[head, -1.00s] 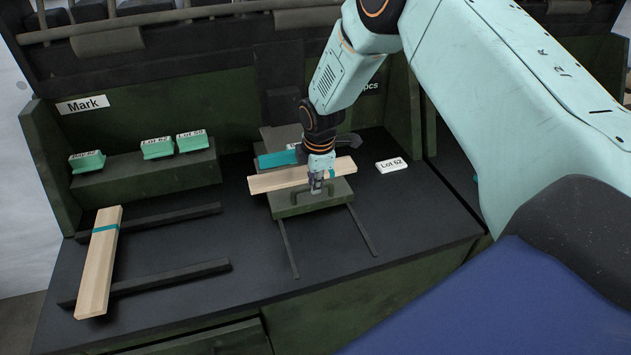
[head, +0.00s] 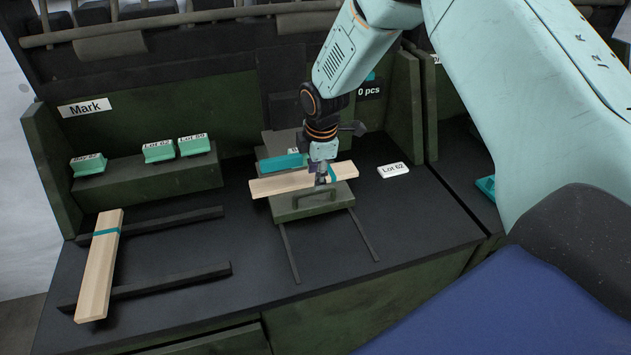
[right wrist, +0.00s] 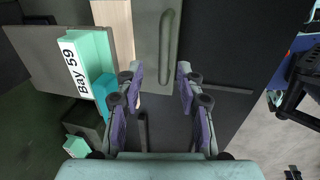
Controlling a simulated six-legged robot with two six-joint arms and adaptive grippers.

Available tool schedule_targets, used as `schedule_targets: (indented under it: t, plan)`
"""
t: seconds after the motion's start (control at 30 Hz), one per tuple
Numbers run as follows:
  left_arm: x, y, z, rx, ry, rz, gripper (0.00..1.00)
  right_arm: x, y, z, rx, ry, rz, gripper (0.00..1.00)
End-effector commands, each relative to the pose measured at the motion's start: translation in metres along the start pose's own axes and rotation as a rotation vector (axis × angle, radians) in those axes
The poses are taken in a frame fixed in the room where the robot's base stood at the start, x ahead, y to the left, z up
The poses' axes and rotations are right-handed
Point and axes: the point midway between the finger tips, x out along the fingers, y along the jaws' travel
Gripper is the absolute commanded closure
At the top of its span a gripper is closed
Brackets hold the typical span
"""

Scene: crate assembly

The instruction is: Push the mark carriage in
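The mark carriage (head: 290,211) is a green plate with a raised bar handle (right wrist: 168,48), on two thin rails in the middle of the bench. A pale board (head: 275,186) lies across it, with a teal block (head: 280,162) behind. My right gripper (head: 322,180) is over the carriage's handle side, beside the board. In the right wrist view its two fingers (right wrist: 161,75) are spread apart and nothing is gripped. The handle is ahead of the fingertips, roughly in line with the gap. My left gripper is not in view.
A second pale board (head: 98,270) with a teal band rests across two dark bars at left. Green stamp blocks (head: 158,151) stand on a ledge under the Mark sign (head: 86,107). A white Lot 62 tag (head: 393,170) lies right of the carriage. The bench before the carriage is clear.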

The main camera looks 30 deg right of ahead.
Motion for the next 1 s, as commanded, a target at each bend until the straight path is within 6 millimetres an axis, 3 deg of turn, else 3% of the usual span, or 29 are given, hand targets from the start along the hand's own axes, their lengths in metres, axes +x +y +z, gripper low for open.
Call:
schedule_targets:
  t: [0.2, 0.4, 1.0]
  plan:
    - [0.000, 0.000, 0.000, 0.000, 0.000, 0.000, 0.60, -0.044, 0.001, -0.001, -0.001, 0.001, 0.003, 0.63]
    - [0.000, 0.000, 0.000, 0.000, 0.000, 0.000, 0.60, -0.068, 0.000, 0.000, 0.000, 0.000, 0.002, 0.63]
    - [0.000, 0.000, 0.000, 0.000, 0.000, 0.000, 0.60, -0.074, 0.000, 0.000, 0.000, 0.000, 0.001, 0.63]
